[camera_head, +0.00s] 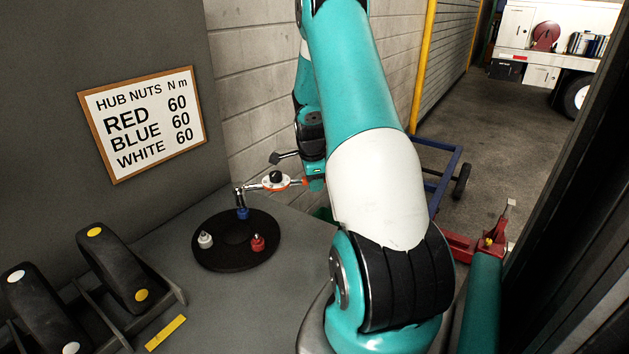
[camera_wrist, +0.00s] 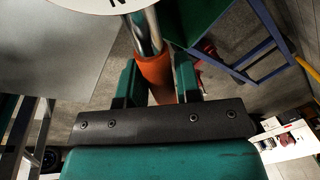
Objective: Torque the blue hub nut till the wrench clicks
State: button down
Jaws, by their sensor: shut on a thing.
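The black round hub (camera_head: 212,258) lies on the grey bench with a blue nut (camera_head: 242,213) at its back, a white nut (camera_head: 205,240) at front left and a red nut (camera_head: 257,242) at front right. The torque wrench (camera_head: 275,181), with a round white dial and orange parts, reaches left so its head stands over the blue nut and appears to be on it. My gripper (camera_head: 316,178) is shut on the wrench's orange handle, which shows between the fingers in the wrist view (camera_wrist: 155,75). The dial reading is too small to tell.
A sign (camera_head: 143,122) on the grey panel lists 60 N m for red, blue and white. Black blocks with yellow and white round ends (camera_head: 112,262) stand in a rack at left. A yellow strip (camera_head: 166,332) lies on the bench. A blue-framed cart (camera_head: 440,170) stands beyond my arm.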

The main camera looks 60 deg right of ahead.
jog(key=shift+a+b+x, duration=0.2)
jog(key=shift+b+x, duration=0.6)
jog(key=shift+x, duration=0.25)
dwell(0.9)
jog(key=shift+s, duration=0.1)
jog(key=shift+s+a+f+m, duration=0.1)
jog(key=shift+s+a+m, duration=0.45)
jog(key=shift+a, duration=0.15)
jog(key=shift+s+a+m, duration=0.45)
jog(key=shift+s+a, duration=0.1)
jog(key=shift+a, duration=0.25)
jog(key=shift+a+g, duration=0.1)
jog(key=shift+g, duration=0.2)
jog(key=shift+s+a+m, duration=0.45)
jog(key=shift+a+m, duration=0.15)
jog(key=shift+a, duration=0.1)
